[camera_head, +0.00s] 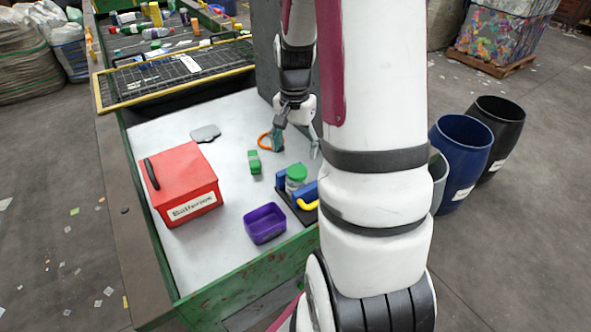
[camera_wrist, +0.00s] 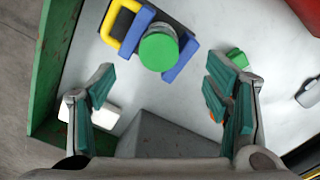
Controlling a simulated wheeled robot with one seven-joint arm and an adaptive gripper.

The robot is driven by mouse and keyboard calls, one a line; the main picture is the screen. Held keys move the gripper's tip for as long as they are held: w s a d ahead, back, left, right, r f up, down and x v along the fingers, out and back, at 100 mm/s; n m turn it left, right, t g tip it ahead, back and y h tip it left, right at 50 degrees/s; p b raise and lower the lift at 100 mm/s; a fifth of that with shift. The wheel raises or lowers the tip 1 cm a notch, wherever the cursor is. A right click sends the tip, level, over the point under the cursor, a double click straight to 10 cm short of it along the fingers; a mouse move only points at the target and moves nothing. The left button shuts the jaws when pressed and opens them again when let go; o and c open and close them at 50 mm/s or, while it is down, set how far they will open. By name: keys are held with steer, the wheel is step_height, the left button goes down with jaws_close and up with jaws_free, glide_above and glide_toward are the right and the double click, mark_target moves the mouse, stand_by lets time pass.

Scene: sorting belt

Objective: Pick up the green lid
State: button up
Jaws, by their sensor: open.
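The green lid (camera_head: 297,172) sits on top of a clear jar (camera_head: 291,185). The jar stands between blue blocks (camera_head: 305,190) of a small holder with a yellow handle (camera_head: 307,204). In the wrist view the round green lid (camera_wrist: 158,51) is at the upper middle, ahead of my fingertips. My gripper (camera_head: 297,143) is open and empty, above the table and farther back than the jar. In the wrist view my gripper (camera_wrist: 160,75) has its fingers wide apart, with the lid beyond the gap between them and not touched.
A green block (camera_head: 254,161) and an orange ring (camera_head: 264,141) lie left of my gripper. A purple tray (camera_head: 264,223) and a red battery box (camera_head: 183,184) stand on the white table. A grey flat piece (camera_head: 205,133) lies behind the box. Bins (camera_head: 462,150) stand right.

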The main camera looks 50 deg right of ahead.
mark_target(296, 172)
steer(key=shift+d+f+p, duration=0.2)
steer(key=shift+f+p, duration=0.4)
steer(key=shift+f, duration=3.35)
steer(key=c, duration=0.7)
